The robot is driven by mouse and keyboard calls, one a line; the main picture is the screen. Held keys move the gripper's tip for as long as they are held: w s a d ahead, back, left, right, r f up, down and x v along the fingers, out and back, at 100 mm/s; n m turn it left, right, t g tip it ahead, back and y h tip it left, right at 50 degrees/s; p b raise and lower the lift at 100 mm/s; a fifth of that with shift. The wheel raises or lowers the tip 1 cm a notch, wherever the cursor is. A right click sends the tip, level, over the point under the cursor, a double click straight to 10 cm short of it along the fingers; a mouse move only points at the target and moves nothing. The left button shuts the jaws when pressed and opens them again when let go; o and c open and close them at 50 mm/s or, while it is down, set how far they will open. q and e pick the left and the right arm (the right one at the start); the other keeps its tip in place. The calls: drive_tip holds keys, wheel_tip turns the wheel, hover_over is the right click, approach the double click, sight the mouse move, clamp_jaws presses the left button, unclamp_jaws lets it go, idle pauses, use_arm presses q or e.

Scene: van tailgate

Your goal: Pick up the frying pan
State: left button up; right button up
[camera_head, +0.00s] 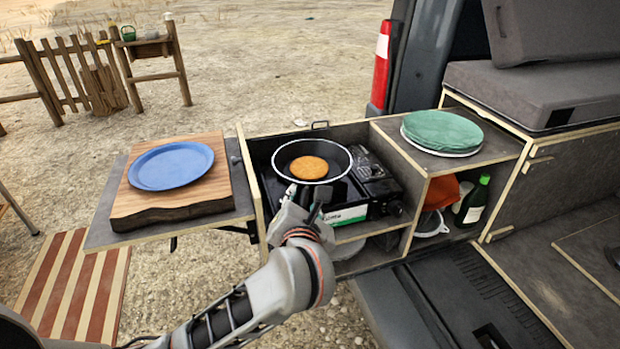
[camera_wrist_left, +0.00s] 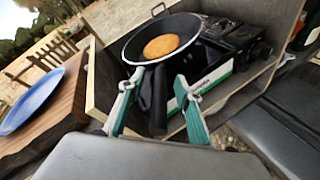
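The black frying pan (camera_head: 334,158) with a pale rim sits on the camping stove (camera_head: 376,181), with a round golden pancake (camera_head: 309,168) in it. In the left wrist view the pan (camera_wrist_left: 136,46) is ahead, and its dark handle (camera_wrist_left: 158,100) points back toward me between the fingers. My left gripper (camera_head: 305,197) is at the near side of the pan. Its two green-tipped fingers (camera_wrist_left: 157,95) stand apart on either side of the handle, with gaps visible. In the head view the gripper hides the handle. My right gripper is not in view.
A blue plate (camera_head: 171,166) lies on a wooden board (camera_head: 212,186) on the left flap. The wooden box wall (camera_head: 251,176) borders the stove on the left.

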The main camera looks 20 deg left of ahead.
use_arm(q)
drive_tip(key=shift+w+a+f, duration=0.15)
drive_tip(key=shift+w, duration=0.55)
clamp_jaws()
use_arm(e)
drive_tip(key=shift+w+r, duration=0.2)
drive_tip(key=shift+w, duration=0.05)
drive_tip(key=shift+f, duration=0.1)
